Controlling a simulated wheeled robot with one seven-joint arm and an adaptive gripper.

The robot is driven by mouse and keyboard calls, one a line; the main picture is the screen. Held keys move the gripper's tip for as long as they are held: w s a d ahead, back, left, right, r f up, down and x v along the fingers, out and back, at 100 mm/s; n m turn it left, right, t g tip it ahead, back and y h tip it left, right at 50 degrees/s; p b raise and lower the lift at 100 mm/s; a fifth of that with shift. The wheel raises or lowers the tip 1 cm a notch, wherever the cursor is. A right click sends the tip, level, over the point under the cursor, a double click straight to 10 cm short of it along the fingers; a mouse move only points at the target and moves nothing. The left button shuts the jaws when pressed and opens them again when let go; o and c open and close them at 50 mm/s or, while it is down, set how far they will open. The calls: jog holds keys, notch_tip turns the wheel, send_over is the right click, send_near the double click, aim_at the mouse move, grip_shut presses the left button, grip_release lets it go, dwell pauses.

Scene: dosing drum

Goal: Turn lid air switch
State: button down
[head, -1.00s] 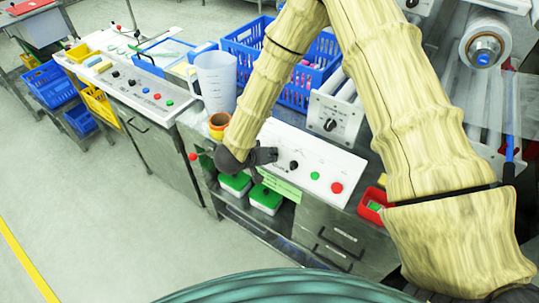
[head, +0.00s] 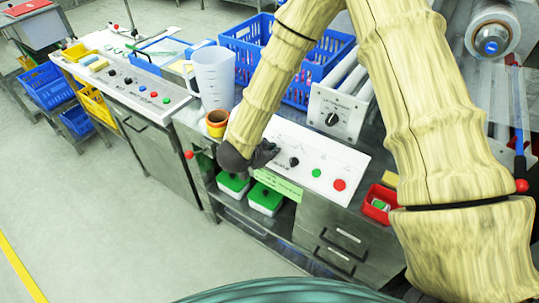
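A white control panel (head: 330,160) on the steel cabinet carries a black knob (head: 294,161), a green button (head: 316,173) and a red button (head: 339,185). My gripper (head: 268,153) is at the left part of this panel, just left of that knob, and covers what is under it. I cannot tell whether its fingers are open or touch anything. Another black rotary switch (head: 332,119) sits on a white box behind the panel. A second panel (head: 138,87) on the left has several knobs and coloured buttons. The labels are too small to read, so I cannot tell which one is the lid air switch.
A clear jug (head: 213,78) and an orange cup (head: 217,122) stand close left of my gripper. Blue crates (head: 252,58) are behind. Green-lidded tubs (head: 265,198) sit on a shelf below. A red tray (head: 378,207) is at the right. The floor at lower left is clear.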

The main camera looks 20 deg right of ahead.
jog(key=shift+f+m+b, duration=0.15)
jog(key=shift+m+b, duration=0.45)
jog(key=shift+m, duration=0.3)
jog(key=c, duration=1.5)
grip_release()
jog(key=shift+c, duration=0.2)
jog(key=v, duration=1.2)
jog(key=shift+s, duration=0.1)
